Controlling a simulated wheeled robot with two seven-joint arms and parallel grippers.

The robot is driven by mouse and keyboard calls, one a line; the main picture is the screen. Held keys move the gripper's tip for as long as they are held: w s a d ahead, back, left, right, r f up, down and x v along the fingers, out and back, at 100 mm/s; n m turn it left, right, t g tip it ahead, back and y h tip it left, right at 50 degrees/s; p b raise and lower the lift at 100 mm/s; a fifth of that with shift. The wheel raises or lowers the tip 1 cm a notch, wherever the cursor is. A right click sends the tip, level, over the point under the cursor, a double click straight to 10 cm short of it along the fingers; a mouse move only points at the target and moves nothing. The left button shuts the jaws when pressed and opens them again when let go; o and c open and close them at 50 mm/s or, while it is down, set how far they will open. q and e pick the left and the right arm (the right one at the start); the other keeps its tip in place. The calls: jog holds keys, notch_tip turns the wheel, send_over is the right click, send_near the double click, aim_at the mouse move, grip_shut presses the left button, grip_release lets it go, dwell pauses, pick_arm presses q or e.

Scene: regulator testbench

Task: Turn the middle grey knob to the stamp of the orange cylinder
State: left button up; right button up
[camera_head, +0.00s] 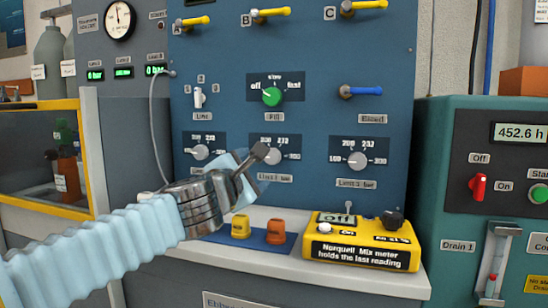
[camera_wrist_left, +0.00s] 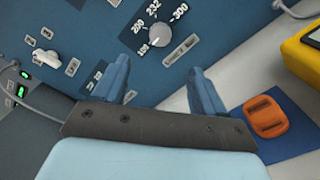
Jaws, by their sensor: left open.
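The middle grey knob (camera_head: 272,156) sits on the blue panel between two similar knobs, and its dial carries printed numbers. A grey knob (camera_wrist_left: 153,35) with a number scale shows beyond my fingertips in the left wrist view. My left gripper (camera_head: 258,168) is open in front of the panel, just left of and below the middle knob. In the wrist view its fingers (camera_wrist_left: 160,72) are apart with nothing between them. The orange cylinder (camera_head: 276,231) stands on a blue mat below; it also shows in the wrist view (camera_wrist_left: 265,117). Its stamp is not readable.
A yellow cylinder (camera_head: 241,226) stands left of the orange one. A yellow meter (camera_head: 362,240) sits on the shelf to the right. The left grey knob (camera_head: 200,152) and right grey knob (camera_head: 357,160) flank the middle one. A green knob (camera_head: 272,97) is above.

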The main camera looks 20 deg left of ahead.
aim_at(270, 158)
pick_arm(q)
jog(key=w+p, duration=0.1)
jog(key=w, duration=1.2)
jog(key=shift+w+d, duration=0.1)
jog(key=shift+d, duration=0.1)
jog(key=shift+c, duration=0.4)
jog(key=c, duration=1)
